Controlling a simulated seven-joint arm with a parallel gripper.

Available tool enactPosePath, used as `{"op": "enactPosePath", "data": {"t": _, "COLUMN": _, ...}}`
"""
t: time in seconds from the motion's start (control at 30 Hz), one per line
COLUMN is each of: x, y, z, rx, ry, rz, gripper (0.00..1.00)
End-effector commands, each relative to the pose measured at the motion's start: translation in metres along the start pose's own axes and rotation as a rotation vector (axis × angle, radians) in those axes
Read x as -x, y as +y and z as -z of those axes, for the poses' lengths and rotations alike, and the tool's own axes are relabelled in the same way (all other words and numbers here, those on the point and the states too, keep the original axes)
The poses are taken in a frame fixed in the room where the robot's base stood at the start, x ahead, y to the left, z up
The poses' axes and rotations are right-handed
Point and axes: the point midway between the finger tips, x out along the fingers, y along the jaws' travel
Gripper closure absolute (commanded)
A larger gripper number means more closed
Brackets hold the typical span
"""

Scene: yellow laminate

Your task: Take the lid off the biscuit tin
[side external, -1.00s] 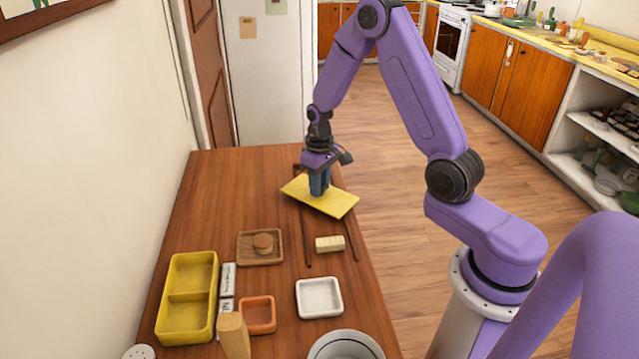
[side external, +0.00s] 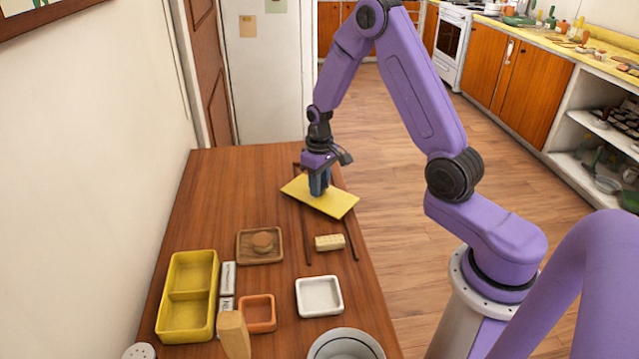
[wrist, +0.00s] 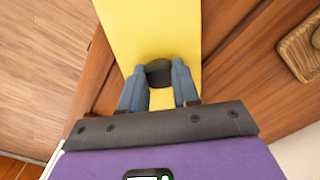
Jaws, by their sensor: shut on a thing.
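A flat yellow rectangular lid (side external: 337,203) is at the far end of the table, lying on or just above two dark rods; I cannot tell whether it touches them. It also shows in the wrist view (wrist: 150,25), with a dark round knob (wrist: 159,72) at its middle. My gripper (side external: 319,191) is over the lid, pointing down, its blue fingers (wrist: 159,80) shut on the knob. A yellow tin (side external: 187,297) with two compartments stands uncovered at the near left, well apart from the lid. The compartments look empty.
Near the middle are a wooden tray (side external: 260,260) with a round brown thing on it and a cream block (side external: 329,242). A white dish (side external: 319,312), an orange dish (side external: 258,329), a wooden block (side external: 234,334) and a grey bowl (side external: 345,350) stand nearer. The far left table is clear.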

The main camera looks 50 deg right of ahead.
Motion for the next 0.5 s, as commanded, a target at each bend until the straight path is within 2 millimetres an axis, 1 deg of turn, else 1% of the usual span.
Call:
{"op": "enactPosePath", "data": {"t": 0.07, "x": 0.0002, "y": 0.0, "z": 0.0001, "rx": 0.0, "ry": 0.001, "rz": 0.0, "gripper": 0.77}}
{"op": "enactPosePath", "data": {"t": 0.1, "x": 0.0002, "y": 0.0, "z": 0.0002, "rx": 0.0, "ry": 0.001, "rz": 0.0, "gripper": 0.63}}
{"op": "enactPosePath", "data": {"t": 0.43, "x": 0.0001, "y": 0.0, "z": 0.0, "rx": 0.0, "ry": 0.0, "rz": 0.0, "gripper": 0.63}}
{"op": "enactPosePath", "data": {"t": 0.47, "x": 0.0001, "y": 0.0, "z": 0.0, "rx": 0.0, "ry": 0.0, "rz": 0.0, "gripper": 0.6}}
{"op": "enactPosePath", "data": {"t": 0.5, "x": 0.0001, "y": 0.0, "z": 0.0, "rx": 0.0, "ry": 0.0, "rz": 0.0, "gripper": 0.47}}
